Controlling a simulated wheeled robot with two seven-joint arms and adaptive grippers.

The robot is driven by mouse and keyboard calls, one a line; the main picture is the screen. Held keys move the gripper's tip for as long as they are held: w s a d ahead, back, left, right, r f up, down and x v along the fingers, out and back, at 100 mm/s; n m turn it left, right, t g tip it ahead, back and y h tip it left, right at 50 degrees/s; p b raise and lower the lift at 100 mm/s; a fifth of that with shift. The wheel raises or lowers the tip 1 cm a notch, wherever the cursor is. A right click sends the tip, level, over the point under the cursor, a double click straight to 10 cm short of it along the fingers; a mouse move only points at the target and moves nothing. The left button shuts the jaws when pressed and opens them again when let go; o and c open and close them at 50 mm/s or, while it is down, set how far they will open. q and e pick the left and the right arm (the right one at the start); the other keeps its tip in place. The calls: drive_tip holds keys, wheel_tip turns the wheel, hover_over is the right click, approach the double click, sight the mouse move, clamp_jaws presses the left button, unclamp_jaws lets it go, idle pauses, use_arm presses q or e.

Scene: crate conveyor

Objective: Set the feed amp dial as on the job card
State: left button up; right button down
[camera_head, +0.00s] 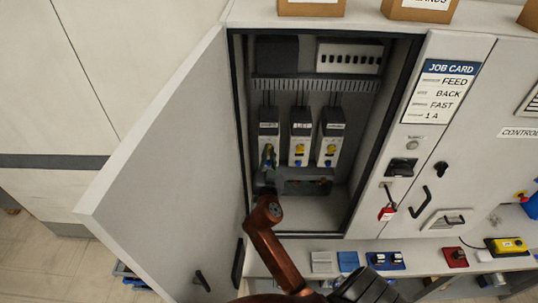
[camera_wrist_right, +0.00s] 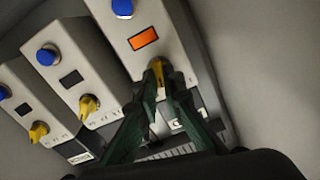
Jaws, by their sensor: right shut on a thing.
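The job card (camera_head: 441,92) is on the cabinet front right of the open bay. It reads FEED, BACK, FAST and a last line like "1 4" or "1 A". Three grey drive units stand in the bay, each with a yellow dial and blue knob. My right gripper (camera_head: 268,160) is at the left unit (camera_head: 268,130). In the right wrist view my right gripper (camera_wrist_right: 160,75) is shut on that unit's yellow dial (camera_wrist_right: 157,75), beside a lit orange display (camera_wrist_right: 144,39). The dial's scale is mostly hidden by the fingers. My left gripper is not in view.
The middle unit (camera_head: 301,130) and right unit (camera_head: 331,130) are close beside it, with dark displays. The open cabinet door (camera_head: 165,170) stands on the left. A red padlock (camera_head: 387,213) hangs on the right. A shelf with several coloured parts lies below.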

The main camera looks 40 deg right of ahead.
drive_tip(key=n, duration=0.3)
drive_tip(key=shift+n+p, duration=0.3)
drive_tip(key=shift+n, duration=0.1)
drive_tip(key=n+p, duration=0.1)
drive_tip(key=n, duration=0.3)
drive_tip(key=n+p, duration=0.1)
drive_tip(key=n, duration=0.3)
drive_tip(key=shift+w+a, duration=0.15)
drive_tip(key=shift+a, duration=0.05)
drive_tip(key=shift+n+p, duration=0.3)
drive_tip(key=c, duration=2.1)
unclamp_jaws()
wheel_tip(320, 180, up, 10)
drive_tip(key=shift+f, duration=0.1)
